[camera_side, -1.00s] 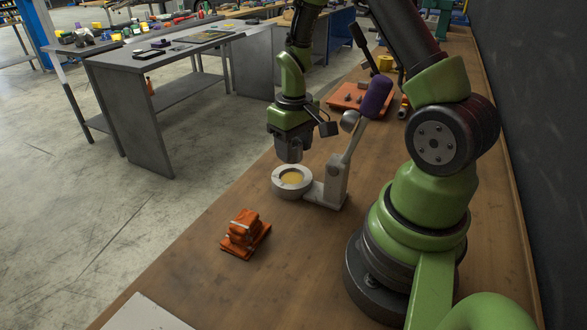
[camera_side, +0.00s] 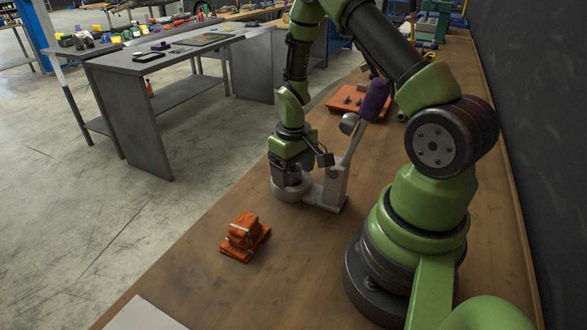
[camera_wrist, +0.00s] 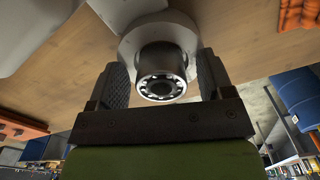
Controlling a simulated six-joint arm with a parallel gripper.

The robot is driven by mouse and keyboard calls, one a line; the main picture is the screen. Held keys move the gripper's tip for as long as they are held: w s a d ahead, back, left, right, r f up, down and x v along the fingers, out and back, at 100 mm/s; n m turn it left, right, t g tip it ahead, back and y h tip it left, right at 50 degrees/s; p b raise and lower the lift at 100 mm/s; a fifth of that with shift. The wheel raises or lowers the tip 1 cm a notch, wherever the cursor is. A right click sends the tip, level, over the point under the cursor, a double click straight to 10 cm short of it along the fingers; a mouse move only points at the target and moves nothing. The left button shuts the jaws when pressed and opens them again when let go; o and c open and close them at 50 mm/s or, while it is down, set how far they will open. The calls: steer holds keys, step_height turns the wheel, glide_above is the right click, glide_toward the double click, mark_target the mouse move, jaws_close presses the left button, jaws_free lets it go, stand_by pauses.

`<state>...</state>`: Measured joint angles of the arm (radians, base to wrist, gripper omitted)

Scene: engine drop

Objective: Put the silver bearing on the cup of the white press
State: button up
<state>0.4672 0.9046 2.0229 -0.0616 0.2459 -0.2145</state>
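The silver bearing (camera_wrist: 161,86) shows its ring of balls in the wrist view. It sits at the cup (camera_wrist: 184,32) of the white press, in line with the cup's middle; whether it is fully seated cannot be seen. My gripper (camera_wrist: 162,78) is around the bearing, with a narrow gap between each finger and its sides, so it looks open. In the side view my gripper (camera_side: 291,172) is down over the cup (camera_side: 292,190) and hides the bearing. The white press (camera_side: 334,188) stands upright on the bench, with its purple-handled lever (camera_side: 375,100) raised.
The press lever rises close to the right of my gripper. The bench front is mostly clear.

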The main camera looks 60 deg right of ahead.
mark_target(293, 168)
steer(key=shift+r, duration=0.15)
step_height(293, 168, up, 12)
steer(key=s+a+r+t, duration=0.3)
steer(key=a+r, duration=0.5)
steer(key=r, duration=0.3)
steer(key=s+a+r+t+y, duration=0.2)
steer(key=s+a+r+t, duration=0.2)
steer(key=s+a, duration=0.3)
steer(key=shift+s+a+r, duration=0.3)
steer(key=shift+s+r, duration=0.05)
steer(key=shift+s, duration=0.2)
